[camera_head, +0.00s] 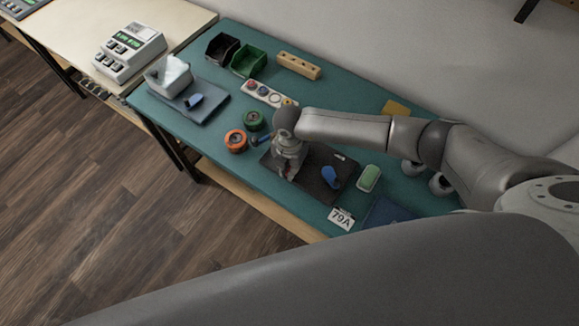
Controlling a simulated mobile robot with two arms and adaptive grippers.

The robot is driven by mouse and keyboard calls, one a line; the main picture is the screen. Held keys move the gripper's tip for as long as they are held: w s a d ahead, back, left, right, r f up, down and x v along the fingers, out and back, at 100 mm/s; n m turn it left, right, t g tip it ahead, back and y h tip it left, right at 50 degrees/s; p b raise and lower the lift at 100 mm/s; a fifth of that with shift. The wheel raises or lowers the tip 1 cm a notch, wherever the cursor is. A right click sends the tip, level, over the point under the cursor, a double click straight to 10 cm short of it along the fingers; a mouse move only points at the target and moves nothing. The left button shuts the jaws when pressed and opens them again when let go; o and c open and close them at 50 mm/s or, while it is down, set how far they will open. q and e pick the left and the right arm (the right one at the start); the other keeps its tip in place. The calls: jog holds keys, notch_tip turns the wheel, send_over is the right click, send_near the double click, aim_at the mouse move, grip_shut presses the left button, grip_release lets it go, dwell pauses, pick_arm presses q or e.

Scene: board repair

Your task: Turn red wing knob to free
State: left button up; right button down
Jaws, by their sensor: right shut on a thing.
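My right gripper (287,172) points down over the left part of a dark tray (310,196) on the green bench. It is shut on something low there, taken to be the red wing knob. The fingers hide the knob, so its angle cannot be told. A blue thing (331,177) lies on the tray, right of the gripper. My left gripper is not in view.
Orange (236,140) and green (255,120) spools stand left of the gripper. Black (222,48) and green (248,62) bins stand behind.

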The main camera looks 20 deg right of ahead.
jog(key=n+b, duration=0.2)
jog(key=n, duration=0.2)
jog(key=shift+f+n+b, duration=0.1)
jog(key=shift+n+b, duration=0.2)
jog(key=shift+b, duration=0.05)
jog(key=n+b, duration=0.3)
jog(key=n, duration=0.1)
jog(key=shift+d, duration=0.15)
jog(key=n+b, duration=0.4)
jog(key=n, duration=0.1)
jog(key=shift+d+n+b, duration=0.1)
jog(key=shift+n+b, duration=0.2)
jog(key=shift+b, duration=0.1)
jog(key=shift+n+b, duration=1.35)
jog(key=shift+n, duration=0.25)
jog(key=shift+r, duration=0.2)
jog(key=c, duration=1.5)
grip_release()
